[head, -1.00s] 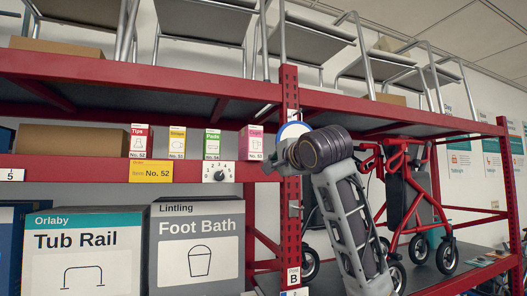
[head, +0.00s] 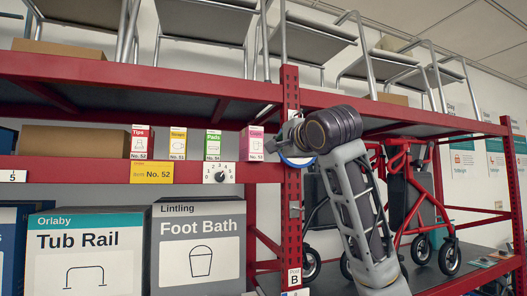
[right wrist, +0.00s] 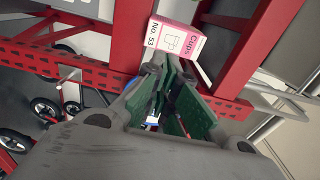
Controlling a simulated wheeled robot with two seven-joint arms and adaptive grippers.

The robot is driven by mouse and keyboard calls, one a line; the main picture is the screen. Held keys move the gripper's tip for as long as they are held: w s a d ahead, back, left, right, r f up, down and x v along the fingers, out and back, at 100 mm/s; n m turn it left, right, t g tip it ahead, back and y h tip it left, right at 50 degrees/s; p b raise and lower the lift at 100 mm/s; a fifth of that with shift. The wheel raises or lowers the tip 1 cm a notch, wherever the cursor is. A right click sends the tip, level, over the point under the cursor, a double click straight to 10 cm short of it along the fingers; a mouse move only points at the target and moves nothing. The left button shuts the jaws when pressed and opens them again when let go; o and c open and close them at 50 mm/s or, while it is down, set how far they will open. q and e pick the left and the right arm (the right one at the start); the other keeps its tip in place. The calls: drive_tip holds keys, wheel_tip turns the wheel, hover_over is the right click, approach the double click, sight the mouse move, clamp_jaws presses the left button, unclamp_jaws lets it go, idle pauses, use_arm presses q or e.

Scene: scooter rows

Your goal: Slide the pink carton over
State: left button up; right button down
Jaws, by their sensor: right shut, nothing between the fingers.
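The pink carton (head: 256,143) stands upright on the red shelf at the right end of a row of small cartons, beside the red post. In the right wrist view the pink carton (right wrist: 176,40) shows "Cups" and "No. 53". My right gripper (head: 271,146) is just right of it in the head view, partly over the post. Its fingers are shut and empty in the right wrist view (right wrist: 163,72), with the tips close to the carton's lower edge. I cannot tell whether they touch it. My left gripper is not in view.
The green Pads carton (head: 213,145), yellow Straps carton (head: 177,143) and red Tips carton (head: 140,142) stand to the left, with gaps between. A yellow No. 52 label (head: 152,173) and a dial plate (head: 208,173) are on the shelf edge. The red post (head: 291,205) stands close right.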

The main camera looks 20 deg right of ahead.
drive_tip(key=p, duration=0.3)
approach(260, 152)
drive_tip(key=w, duration=0.3)
drive_tip(key=shift+w+p, duration=1.1)
drive_tip(key=shift+w, duration=0.9)
